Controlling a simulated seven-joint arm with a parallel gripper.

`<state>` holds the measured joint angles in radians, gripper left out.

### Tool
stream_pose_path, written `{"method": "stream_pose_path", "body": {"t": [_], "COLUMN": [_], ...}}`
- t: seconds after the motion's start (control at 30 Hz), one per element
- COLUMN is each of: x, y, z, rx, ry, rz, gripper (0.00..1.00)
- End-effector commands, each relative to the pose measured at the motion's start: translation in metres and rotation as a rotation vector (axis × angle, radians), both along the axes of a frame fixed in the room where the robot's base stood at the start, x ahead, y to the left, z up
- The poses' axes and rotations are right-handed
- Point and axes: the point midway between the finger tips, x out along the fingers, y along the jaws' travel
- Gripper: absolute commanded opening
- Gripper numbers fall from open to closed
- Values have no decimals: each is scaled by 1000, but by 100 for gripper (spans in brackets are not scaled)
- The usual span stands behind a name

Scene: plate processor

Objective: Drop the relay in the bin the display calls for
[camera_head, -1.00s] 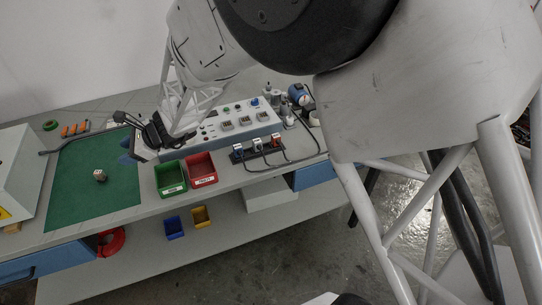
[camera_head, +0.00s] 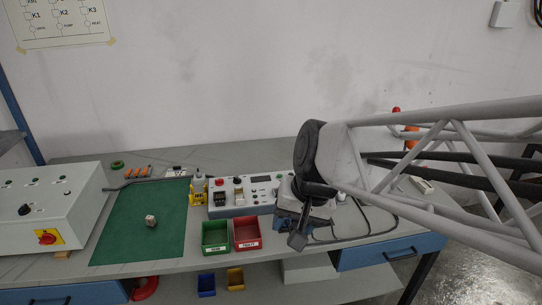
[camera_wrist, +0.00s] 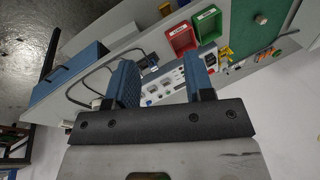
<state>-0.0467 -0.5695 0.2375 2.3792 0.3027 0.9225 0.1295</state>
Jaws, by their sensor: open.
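A small pale block (camera_head: 151,221), which looks like the relay, rests on the green mat (camera_head: 118,237); the wrist view shows it too (camera_wrist: 261,18). A green bin (camera_head: 215,250) and a red bin (camera_head: 247,246) stand side by side at the bench's front edge, right of the mat. Their labels are too small to read surely. The display (camera_head: 261,178) on the control panel looks dark and unreadable. My gripper (camera_head: 297,238) is right of the red bin, over the bench's front. In the wrist view its blue fingers are apart and empty (camera_wrist: 161,78).
A grey cabinet (camera_head: 45,212) with a red knob stands left of the mat. The control panel (camera_head: 228,211) lies behind the bins. Black cables (camera_head: 375,236) run on the bench at right. Blue (camera_head: 206,292) and yellow (camera_head: 235,287) bins sit on the lower shelf.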

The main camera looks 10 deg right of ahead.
Motion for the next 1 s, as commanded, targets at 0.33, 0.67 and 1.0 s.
{"method": "stream_pose_path", "body": {"t": [0.33,0.67,1.0], "x": [-62,-67,-66], "y": [-59,-63,-63], "z": [7,7,7], "rx": [-280,-305,-303], "ry": [-76,-79,-78], "rz": [176,191,189], "gripper": [48,48,53]}}
